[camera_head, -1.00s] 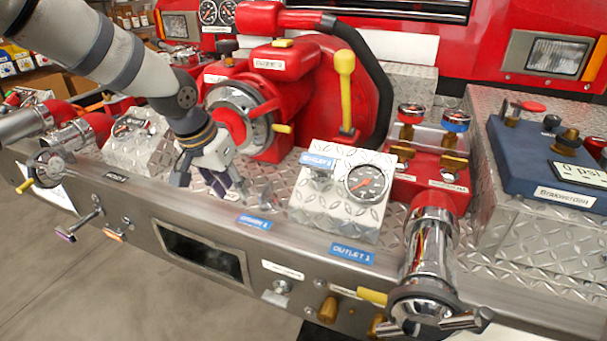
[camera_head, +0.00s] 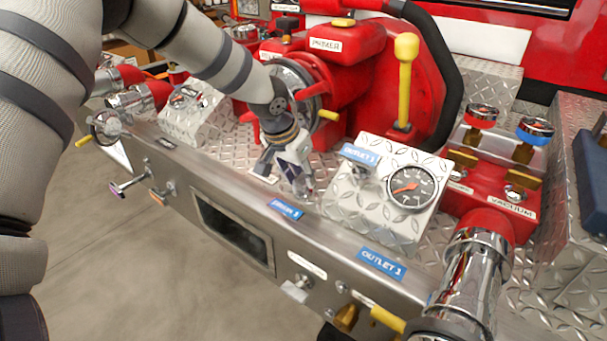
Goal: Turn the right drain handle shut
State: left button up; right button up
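My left arm reaches in from the left, and my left gripper (camera_head: 288,179) hangs just behind the panel's front edge, beside the blue label (camera_head: 286,209). Its fingers point down; I cannot tell whether they are apart, and I see nothing held. I cannot read which is the right drain handle. My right gripper is out of view.
A diamond-plate box with a gauge (camera_head: 411,188) stands right of the gripper. A chrome outlet pipe (camera_head: 470,285) juts forward at right. The red pump (camera_head: 345,60) with a yellow lever (camera_head: 405,80) stands behind. The floor (camera_head: 110,270) in front is clear.

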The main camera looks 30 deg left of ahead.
pick_arm(q)
grip_shut()
